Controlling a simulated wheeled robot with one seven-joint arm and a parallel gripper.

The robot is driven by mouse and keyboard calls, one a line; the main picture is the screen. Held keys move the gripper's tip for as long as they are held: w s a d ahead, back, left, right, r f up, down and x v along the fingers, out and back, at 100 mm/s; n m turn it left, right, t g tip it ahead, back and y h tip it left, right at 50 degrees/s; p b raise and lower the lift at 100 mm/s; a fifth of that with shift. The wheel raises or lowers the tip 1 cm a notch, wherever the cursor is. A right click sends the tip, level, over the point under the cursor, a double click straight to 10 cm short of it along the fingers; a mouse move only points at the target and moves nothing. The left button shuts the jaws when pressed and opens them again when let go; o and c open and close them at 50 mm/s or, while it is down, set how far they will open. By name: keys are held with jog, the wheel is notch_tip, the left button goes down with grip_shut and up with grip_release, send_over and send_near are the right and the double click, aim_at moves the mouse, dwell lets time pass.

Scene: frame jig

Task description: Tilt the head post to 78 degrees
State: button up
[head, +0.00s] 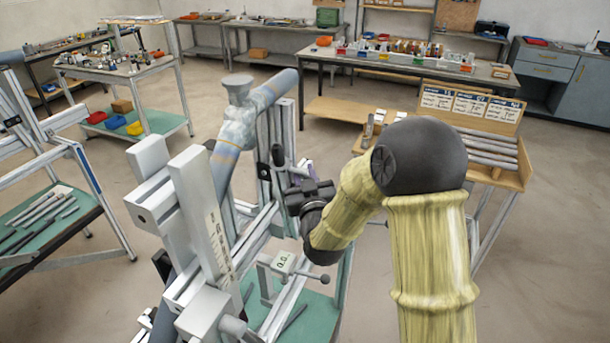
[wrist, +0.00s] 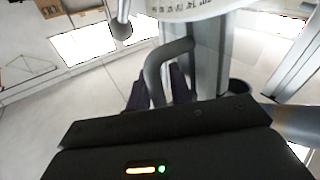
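The jig's pale grey upright with a printed scale (head: 215,235) stands at centre left in the head view, leaning slightly. I take it to be the head post, but I cannot be sure. My gripper (head: 303,193) is to its right, beside the jig's middle rails. In the wrist view, its dark fingers (wrist: 160,92) sit either side of a bent grey handle (wrist: 171,58). I cannot tell whether they press on it. A curved plate with scale marks (wrist: 190,8) shows at the top edge, cut off; its numbers are unreadable. The angle is not readable.
A small box with a readout (head: 283,261) and a ball-ended lever (head: 324,279) sit low on the jig, below my gripper. A thick mottled grey-blue tube (head: 235,135) rises behind the upright. A wooden rack of tubes (head: 487,150) stands at right. Floor between benches is clear.

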jog(key=shift+s, duration=0.1)
jog(key=b+v, duration=0.6)
jog(key=v, duration=0.3)
jog(key=shift+f, duration=0.25)
jog(key=shift+s+d+b, duration=0.15)
jog(key=shift+b, duration=0.45)
jog(key=b+v, duration=0.7)
jog(key=b, duration=0.4)
jog(key=shift+s+b, duration=0.3)
jog(key=shift+s, duration=0.1)
jog(key=shift+s, duration=0.1)
